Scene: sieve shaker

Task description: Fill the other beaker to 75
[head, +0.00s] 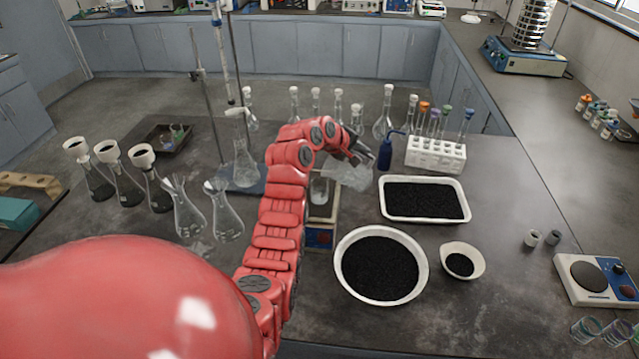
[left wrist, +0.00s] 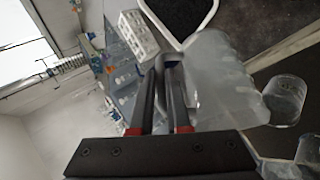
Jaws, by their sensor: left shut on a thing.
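My left gripper (head: 361,153) is shut on a clear beaker (head: 348,174), which is tilted well over to the left in the head view. In the left wrist view the closed fingers (left wrist: 170,62) are at the edge of this beaker (left wrist: 222,85). A second clear beaker (head: 319,191) stands below and left of the held one, on a balance (head: 320,237) with a blue front. The arm partly hides the balance, and its reading is too small to tell. I cannot make out the liquid level in either beaker. My right gripper is not in view.
A white tray (head: 467,198), a large round bowl (head: 343,282) and a small bowl (head: 479,273), all with black grains, stand to the right. A blue wash bottle (head: 385,155) and a test-tube rack (head: 436,155) are close behind the gripper. Flasks (head: 228,218) stand at left.

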